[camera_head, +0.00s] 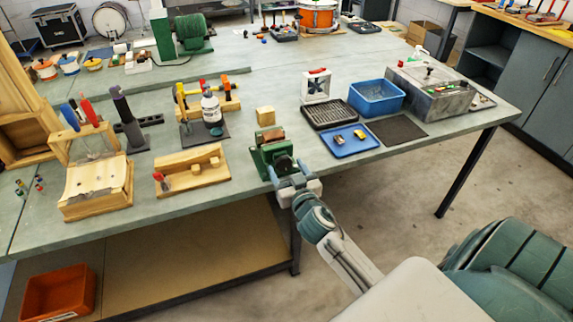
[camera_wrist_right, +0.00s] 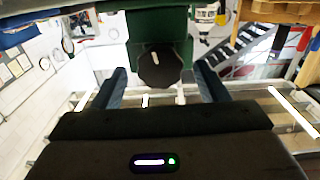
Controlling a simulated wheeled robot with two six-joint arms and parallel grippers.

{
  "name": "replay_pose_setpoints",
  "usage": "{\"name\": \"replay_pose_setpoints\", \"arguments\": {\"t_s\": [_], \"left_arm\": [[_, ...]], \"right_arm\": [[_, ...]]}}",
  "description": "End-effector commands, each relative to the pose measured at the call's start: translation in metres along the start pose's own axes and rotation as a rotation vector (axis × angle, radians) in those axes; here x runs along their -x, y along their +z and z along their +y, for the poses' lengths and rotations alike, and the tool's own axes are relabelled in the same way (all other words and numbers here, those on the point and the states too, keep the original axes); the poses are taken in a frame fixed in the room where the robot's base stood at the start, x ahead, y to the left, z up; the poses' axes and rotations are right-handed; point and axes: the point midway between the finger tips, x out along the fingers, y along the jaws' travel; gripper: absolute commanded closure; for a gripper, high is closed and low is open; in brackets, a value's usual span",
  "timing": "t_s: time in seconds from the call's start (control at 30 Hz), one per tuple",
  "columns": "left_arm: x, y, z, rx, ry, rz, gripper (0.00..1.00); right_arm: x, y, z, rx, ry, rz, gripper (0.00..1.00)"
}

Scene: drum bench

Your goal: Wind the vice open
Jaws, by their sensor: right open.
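The fingers of my right gripper (camera_wrist_right: 160,84) are apart, one on each side of that round part, with visible gaps. My left gripper is not in view.
A wooden block (camera_head: 265,116) sits behind the vice. A wooden board with small blocks (camera_head: 192,180) lies left of it. A blue tray (camera_head: 340,148) and a black grid tray (camera_head: 322,115) lie to the right.

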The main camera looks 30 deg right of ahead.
Motion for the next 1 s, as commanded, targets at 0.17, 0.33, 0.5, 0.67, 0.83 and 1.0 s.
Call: {"name": "replay_pose_setpoints", "arguments": {"t_s": [0.17, 0.33, 0.5, 0.67, 0.83, 1.0], "left_arm": [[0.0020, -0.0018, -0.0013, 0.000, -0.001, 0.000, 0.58], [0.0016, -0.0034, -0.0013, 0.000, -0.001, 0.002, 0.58], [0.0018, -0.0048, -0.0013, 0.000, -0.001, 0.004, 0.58], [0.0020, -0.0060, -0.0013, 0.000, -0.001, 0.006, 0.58], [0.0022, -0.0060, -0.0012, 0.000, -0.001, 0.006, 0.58], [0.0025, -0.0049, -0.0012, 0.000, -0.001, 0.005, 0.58]], "right_arm": [[-0.0079, 0.0001, -0.0001, 0.000, 0.000, 0.000, 0.33], [-0.0080, 0.0005, -0.0001, 0.000, 0.000, 0.000, 0.33], [-0.0079, 0.0005, -0.0001, 0.000, 0.000, 0.000, 0.56], [-0.0078, 0.0005, -0.0001, 0.000, 0.000, 0.000, 0.77], [-0.0078, 0.0004, -0.0001, 0.012, 0.000, 0.000, 0.77], [-0.0078, 0.0004, -0.0002, 0.062, 0.000, -0.001, 0.77]]}}
